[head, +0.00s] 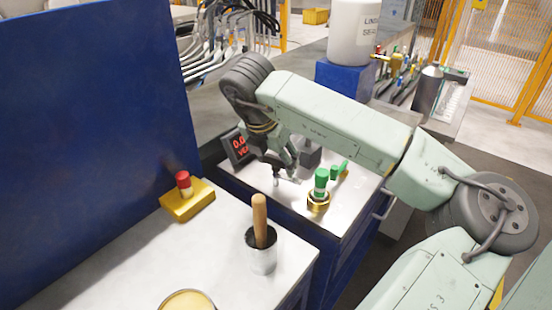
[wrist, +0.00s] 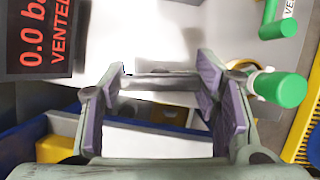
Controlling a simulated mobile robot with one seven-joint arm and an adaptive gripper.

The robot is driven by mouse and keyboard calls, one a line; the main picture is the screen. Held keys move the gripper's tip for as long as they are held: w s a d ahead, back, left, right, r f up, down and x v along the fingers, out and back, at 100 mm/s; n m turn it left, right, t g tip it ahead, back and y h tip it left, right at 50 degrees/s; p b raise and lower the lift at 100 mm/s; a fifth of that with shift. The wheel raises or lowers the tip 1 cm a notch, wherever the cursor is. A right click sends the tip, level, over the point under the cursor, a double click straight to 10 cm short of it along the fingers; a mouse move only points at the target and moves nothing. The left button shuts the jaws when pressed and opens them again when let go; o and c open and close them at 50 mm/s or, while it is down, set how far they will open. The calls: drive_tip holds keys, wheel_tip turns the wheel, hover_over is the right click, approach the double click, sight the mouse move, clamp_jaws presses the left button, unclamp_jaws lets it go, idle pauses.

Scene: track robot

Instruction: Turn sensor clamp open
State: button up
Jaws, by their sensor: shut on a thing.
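My gripper (head: 284,174) is over the steel bench top, in front of the small display with red digits (head: 239,146). In the wrist view my gripper (wrist: 160,80) has purple pads at either end of a short grey metal bar. I take this bar to be the handle of the sensor clamp (wrist: 160,82). The gripper is shut on it, with the bar spanning from pad to pad. The rest of the clamp is mostly hidden by the fingers. In the wrist view the display (wrist: 40,38) reads "VENTED".
A green-topped fitting in a brass ring (head: 319,203) stands close right of my gripper; its green part (wrist: 280,89) is beside the right finger. A wooden-handled brush in a cup (head: 262,250) and a yellow box with red button (head: 187,200) are on the front bench. A blue panel (head: 90,130) rises left.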

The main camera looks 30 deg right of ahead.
drive_tip(key=shift+f+b, duration=0.15)
drive_tip(key=shift+b, duration=0.3)
drive_tip(key=shift+n+b, duration=0.4)
drive_tip(key=n+t+b, duration=0.1)
drive_tip(key=n+b, duration=0.1)
drive_tip(key=b, duration=0.1)
drive_tip(key=shift+f, duration=0.2)
drive_tip(key=n+y+b, duration=0.1)
drive_tip(key=n+b, duration=0.1)
drive_tip(key=n+t+y+b, duration=0.1)
drive_tip(key=n+b, duration=0.1)
drive_tip(key=shift+r, duration=0.2)
drive_tip(key=n, duration=0.2)
drive_tip(key=n+y+b, duration=0.1)
drive_tip(key=n, duration=0.1)
drive_tip(key=shift+r+n+y, duration=0.2)
drive_tip(key=shift+n+y, duration=0.1)
drive_tip(key=shift+n, duration=0.1)
drive_tip(key=n+y, duration=0.1)
drive_tip(key=n, duration=0.3)
drive_tip(key=shift+y, duration=0.3)
drive_tip(key=shift+n, duration=0.3)
drive_tip(key=o, duration=1.2)
drive_tip(key=shift+c, duration=0.2)
